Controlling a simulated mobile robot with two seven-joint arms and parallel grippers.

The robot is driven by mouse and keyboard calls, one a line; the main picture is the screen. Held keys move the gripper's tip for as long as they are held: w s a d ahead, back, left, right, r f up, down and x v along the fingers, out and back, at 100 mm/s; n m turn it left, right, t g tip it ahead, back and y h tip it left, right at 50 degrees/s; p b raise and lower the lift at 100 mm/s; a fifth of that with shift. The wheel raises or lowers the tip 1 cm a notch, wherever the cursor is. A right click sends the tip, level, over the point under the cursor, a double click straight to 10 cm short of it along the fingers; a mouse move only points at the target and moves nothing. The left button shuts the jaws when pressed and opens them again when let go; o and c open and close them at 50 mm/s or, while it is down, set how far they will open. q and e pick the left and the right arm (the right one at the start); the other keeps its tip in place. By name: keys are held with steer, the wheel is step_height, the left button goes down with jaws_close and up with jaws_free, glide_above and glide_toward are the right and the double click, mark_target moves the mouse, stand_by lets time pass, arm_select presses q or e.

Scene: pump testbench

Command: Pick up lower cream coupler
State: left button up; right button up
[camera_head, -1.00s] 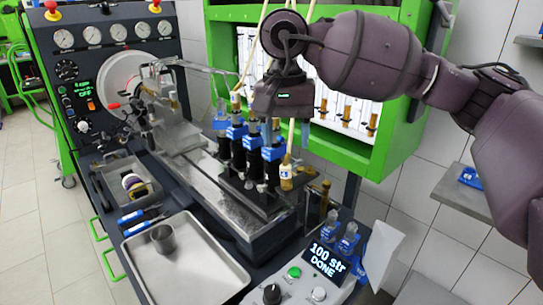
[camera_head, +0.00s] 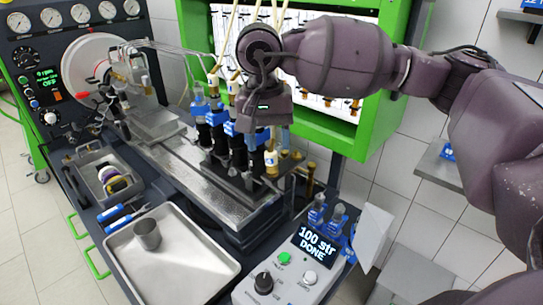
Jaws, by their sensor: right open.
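A cream coupler (camera_head: 271,162) with a blue mark sits low at the right front end of the row of black injectors with blue collars (camera_head: 217,117). My right gripper (camera_head: 257,130) hangs above the row, just up and left of this coupler. The gripper is open, with its jaws pointing down. It hides the tops of the nearer injectors, and its fingertips are hard to make out against them. I cannot tell whether it touches any of them. My left gripper is out of view.
A metal tray (camera_head: 190,275) with a grey cup (camera_head: 147,234) lies in front. A control box (camera_head: 310,266) reading "100 str DONE" stands at the lower right. A green-framed cabinet (camera_head: 385,100) is close behind my right arm. Thin tubes rise from the injectors.

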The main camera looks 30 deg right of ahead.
mark_target(270, 150)
steer(key=f, duration=0.4)
steer(key=shift+s+d+f, duration=0.1)
steer(key=shift+s, duration=0.15)
steer(key=c, duration=1)
step_height(270, 150, up, 20)
steer(key=shift+r, duration=0.1)
